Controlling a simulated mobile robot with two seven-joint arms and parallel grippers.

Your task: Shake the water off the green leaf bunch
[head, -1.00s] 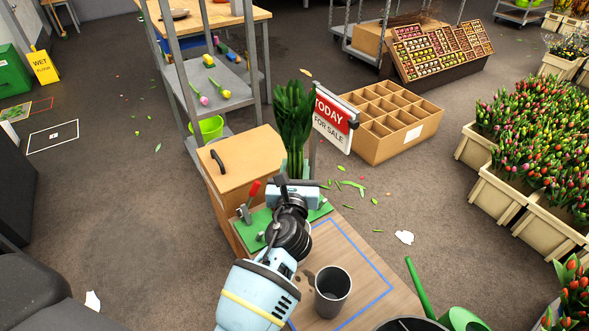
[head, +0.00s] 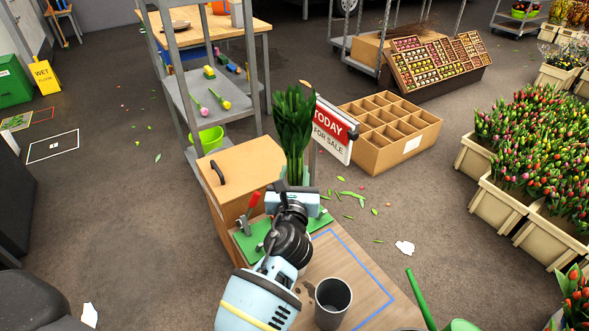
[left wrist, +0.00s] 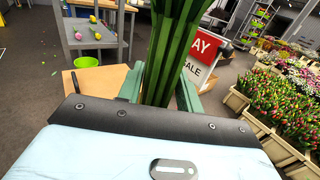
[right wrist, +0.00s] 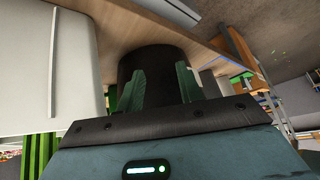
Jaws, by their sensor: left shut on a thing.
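The green leaf bunch (head: 293,128) stands upright with its dark green leaves pointing up, near the table's far end in the head view. My left gripper (head: 292,186) is shut around its lower part. In the left wrist view, the stems (left wrist: 172,50) rise between the two green fingers (left wrist: 160,90). The lower ends of the bunch are hidden behind the gripper. My right gripper (right wrist: 163,88) shows only in the right wrist view. Its fingers stand apart in front of a dark round container (right wrist: 150,65), with no thing clearly held between them.
A dark grey cup (head: 332,302) stands on the wooden table by a blue outline, with dark wet spots beside it. A green board with a red-handled tool (head: 252,205), a wooden box (head: 240,165) and a sale sign (head: 333,130) are close to the left gripper. A divided carton (head: 405,150) lies beyond.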

